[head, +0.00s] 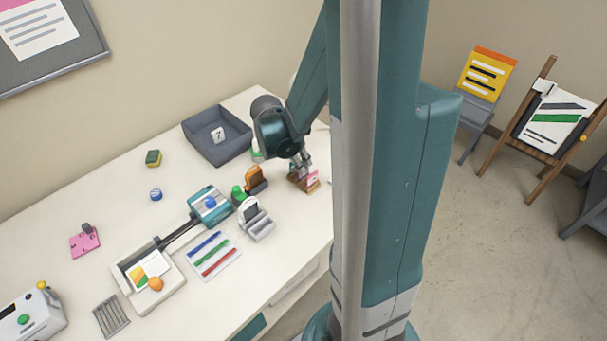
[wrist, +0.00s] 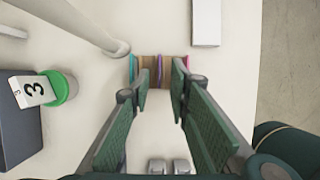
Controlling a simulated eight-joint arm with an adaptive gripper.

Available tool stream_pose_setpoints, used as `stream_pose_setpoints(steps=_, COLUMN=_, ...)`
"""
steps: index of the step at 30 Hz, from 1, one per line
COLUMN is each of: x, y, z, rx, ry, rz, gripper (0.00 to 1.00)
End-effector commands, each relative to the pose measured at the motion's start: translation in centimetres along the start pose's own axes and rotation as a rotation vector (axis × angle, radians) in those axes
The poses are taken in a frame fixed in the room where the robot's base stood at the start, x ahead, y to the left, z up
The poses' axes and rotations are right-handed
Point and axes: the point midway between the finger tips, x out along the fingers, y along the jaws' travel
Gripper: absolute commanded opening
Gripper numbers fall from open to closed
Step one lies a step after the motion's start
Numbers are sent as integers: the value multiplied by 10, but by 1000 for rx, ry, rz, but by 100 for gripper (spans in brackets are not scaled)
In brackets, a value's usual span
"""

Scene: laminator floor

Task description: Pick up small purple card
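The small purple card (wrist: 159,69) stands on edge in the middle of a wooden rack (wrist: 148,70) in the wrist view. A teal card (wrist: 132,68) stands at the rack's left end and a pink card (wrist: 185,62) at its right end. My gripper (wrist: 160,80) is open, its two green fingers on either side of the purple card, with a gap showing on both sides. In the head view my gripper (head: 303,164) points down at the wooden rack (head: 296,181); the purple card is not clearly distinguishable there.
On the white table, an orange-brown holder (head: 256,180) and a white stand (head: 256,220) are left of the rack. A dark grey bin (head: 217,150) is behind. In the wrist view a pale post (wrist: 85,27) rises near the rack, and a white block (wrist: 206,22) lies beyond.

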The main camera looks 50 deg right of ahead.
Motion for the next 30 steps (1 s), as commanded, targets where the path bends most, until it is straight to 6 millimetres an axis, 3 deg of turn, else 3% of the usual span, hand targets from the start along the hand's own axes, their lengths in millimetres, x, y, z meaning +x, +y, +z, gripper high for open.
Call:
stream_pose_setpoints(steps=15, x=42, y=2, z=3, rx=0, ry=0, rz=0, gripper=20)
stream_pose_setpoints(steps=30, x=47, y=1, z=3, rx=0, ry=0, rz=0, gripper=20)
